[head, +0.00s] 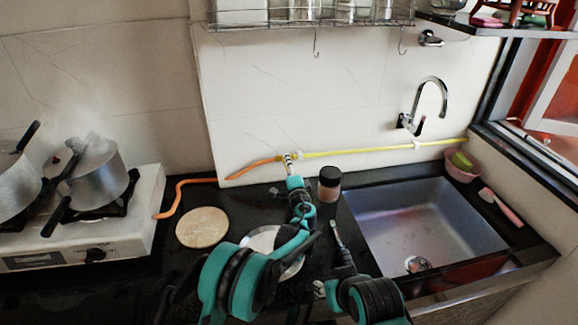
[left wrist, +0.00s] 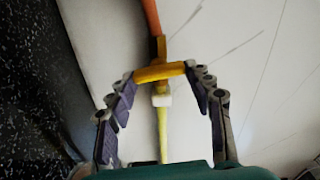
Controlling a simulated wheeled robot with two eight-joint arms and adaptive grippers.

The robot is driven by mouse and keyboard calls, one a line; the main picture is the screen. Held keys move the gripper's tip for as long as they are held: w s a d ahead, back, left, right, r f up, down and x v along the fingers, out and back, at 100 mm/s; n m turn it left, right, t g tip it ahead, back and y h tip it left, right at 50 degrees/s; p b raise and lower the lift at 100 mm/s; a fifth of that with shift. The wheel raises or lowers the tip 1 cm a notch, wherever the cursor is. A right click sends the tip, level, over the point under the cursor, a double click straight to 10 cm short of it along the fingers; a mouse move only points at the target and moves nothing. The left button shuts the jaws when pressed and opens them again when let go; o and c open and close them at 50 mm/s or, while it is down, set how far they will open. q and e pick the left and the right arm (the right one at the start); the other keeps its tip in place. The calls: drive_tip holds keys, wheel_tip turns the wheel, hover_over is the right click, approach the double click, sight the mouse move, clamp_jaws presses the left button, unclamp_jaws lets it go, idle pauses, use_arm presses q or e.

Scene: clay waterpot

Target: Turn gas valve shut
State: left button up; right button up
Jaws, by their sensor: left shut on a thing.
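The gas valve is a small yellow fitting on the wall, between an orange hose and a yellow pipe. In the left wrist view its yellow crossbar handle (left wrist: 160,72) lies across the pipe line, spanning between my fingertips. My left gripper (left wrist: 160,80) is shut on this handle, one finger at each end. In the head view the left gripper (head: 288,158) reaches the wall at the valve and mostly hides it. My right arm is low in the middle of the head view; its gripper (head: 334,230) points up over the counter, apart from the valve, its finger state unclear.
A stove (head: 90,235) with steaming pots (head: 95,175) stands at left. A round board (head: 202,228), a white plate (head: 262,238) and a dark-lidded jar (head: 329,185) are on the black counter. The sink (head: 425,225) is at right, below a tap (head: 430,100). A rack hangs above.

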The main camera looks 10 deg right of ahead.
use_arm(q)
drive_tip(key=shift+w+r+m, duration=0.1)
drive_tip(key=shift+w+m, duration=0.05)
drive_tip(key=shift+m, duration=0.65)
drive_tip(key=o, duration=1.1)
drive_tip(key=shift+a, duration=0.1)
drive_tip(key=shift+o, duration=0.2)
